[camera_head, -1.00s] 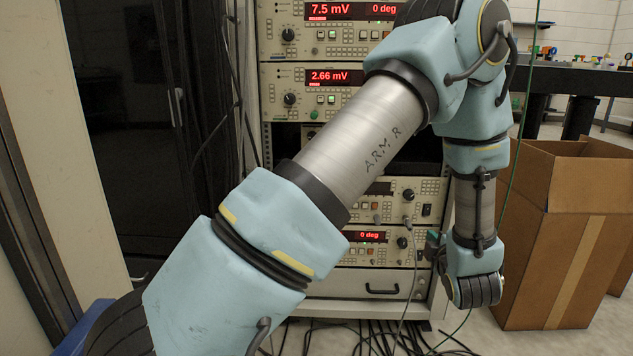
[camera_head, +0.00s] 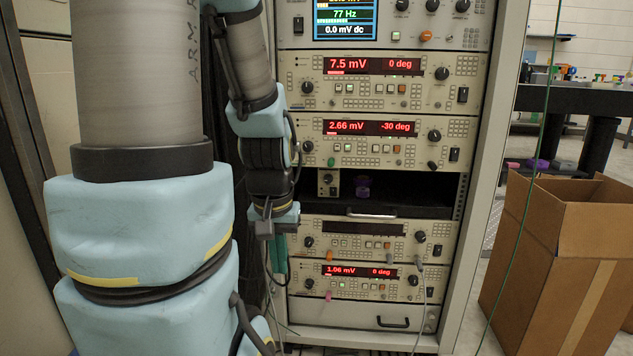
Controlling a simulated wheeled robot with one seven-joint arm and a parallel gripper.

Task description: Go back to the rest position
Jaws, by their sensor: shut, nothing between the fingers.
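My arm fills the left of the head view, its upper part standing nearly upright. My gripper (camera_head: 279,258) hangs fingers down at the left edge of the instrument rack (camera_head: 463,240), in front of the lower units. Its fingers are shut with nothing seen between them. I cannot tell whether it touches the rack or is apart from it.
The rack holds several units with red displays, such as one reading 2.66 mV (camera_head: 370,128), and a dark open shelf (camera_head: 410,192). A cardboard box (camera_head: 530,255) stands on the floor at right. A thin green cable (camera_head: 530,170) hangs before it. Cables lie near the rack's foot.

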